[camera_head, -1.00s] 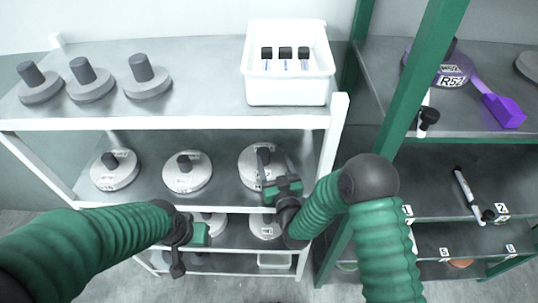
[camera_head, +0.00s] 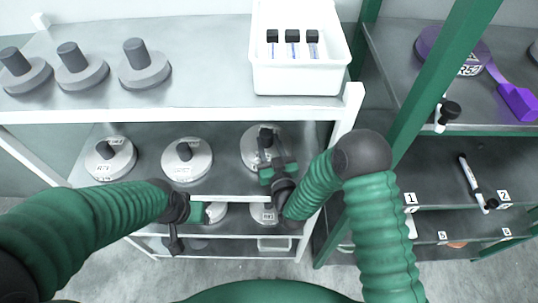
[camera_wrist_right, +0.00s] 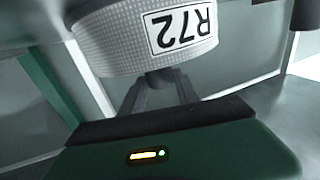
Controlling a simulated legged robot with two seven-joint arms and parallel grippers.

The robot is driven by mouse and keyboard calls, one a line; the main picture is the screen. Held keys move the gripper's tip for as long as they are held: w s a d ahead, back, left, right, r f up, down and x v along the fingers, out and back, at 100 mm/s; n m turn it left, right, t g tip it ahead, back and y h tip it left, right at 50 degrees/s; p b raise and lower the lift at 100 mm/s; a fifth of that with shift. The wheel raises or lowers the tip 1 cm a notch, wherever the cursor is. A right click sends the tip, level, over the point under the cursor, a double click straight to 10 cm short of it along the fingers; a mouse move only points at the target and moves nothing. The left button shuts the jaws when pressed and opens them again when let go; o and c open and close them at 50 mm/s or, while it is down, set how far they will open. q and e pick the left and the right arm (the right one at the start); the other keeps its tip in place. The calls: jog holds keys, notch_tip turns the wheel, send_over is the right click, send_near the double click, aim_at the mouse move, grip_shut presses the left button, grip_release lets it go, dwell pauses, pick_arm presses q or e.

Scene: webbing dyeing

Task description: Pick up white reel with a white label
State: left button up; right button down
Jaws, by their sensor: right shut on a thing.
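The white reel (camera_head: 249,153) with a white label is at the right end of the middle shelf. My right gripper (camera_head: 268,152) is over it and shut on its dark knob. In the right wrist view, the white textured reel (camera_wrist_right: 140,42) fills the top, its label reading R72 upside down. There the right fingers (camera_wrist_right: 158,85) meet at the dark knob. I cannot tell whether the reel is clear of the shelf. My left gripper (camera_head: 190,214) is near the front of the lower shelf, apart from the reels; its finger gap is unclear.
Two more white reels, one left (camera_head: 108,168) and one in the middle (camera_head: 187,170), share the shelf (camera_head: 147,150). Above are several grey reels and a white bin (camera_head: 300,78) with dark-capped bottles. A green-framed rack (camera_head: 425,80) stands close on the right.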

aim_at(268, 151)
jog(key=shift+a+r, duration=0.1)
jog(key=shift+a, duration=0.4)
jog(key=shift+w+d, duration=0.1)
jog(key=shift+d, duration=0.25)
jog(key=shift+d+r, duration=0.1)
jog(key=shift+r, duration=0.2)
notch_tip(268, 151, up, 9)
jog(key=shift+r, duration=0.2)
jog(key=shift+f, duration=0.1)
